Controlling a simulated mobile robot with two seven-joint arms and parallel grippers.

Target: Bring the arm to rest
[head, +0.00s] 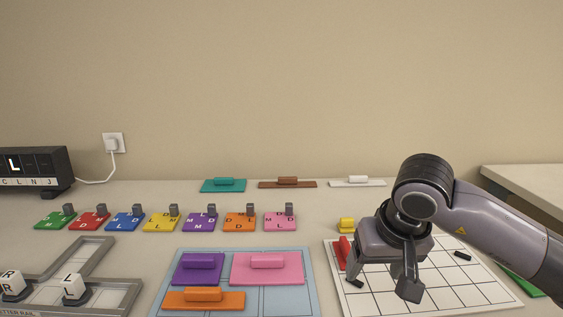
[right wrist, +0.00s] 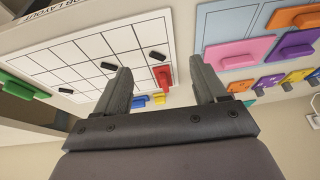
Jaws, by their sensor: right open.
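My right arm (head: 497,221) comes in from the right in the head view. Its gripper (head: 383,289) hangs over the left part of a white grid board (head: 455,290). My left gripper is not in view.
A blue board (head: 222,307) with purple, pink and orange handled pieces lies left of the grid board. A row of coloured lettered cards (head: 160,222) runs behind it. A grey letter rail (head: 112,292) is at left. Small black pieces (head: 462,256) lie on the grid board.

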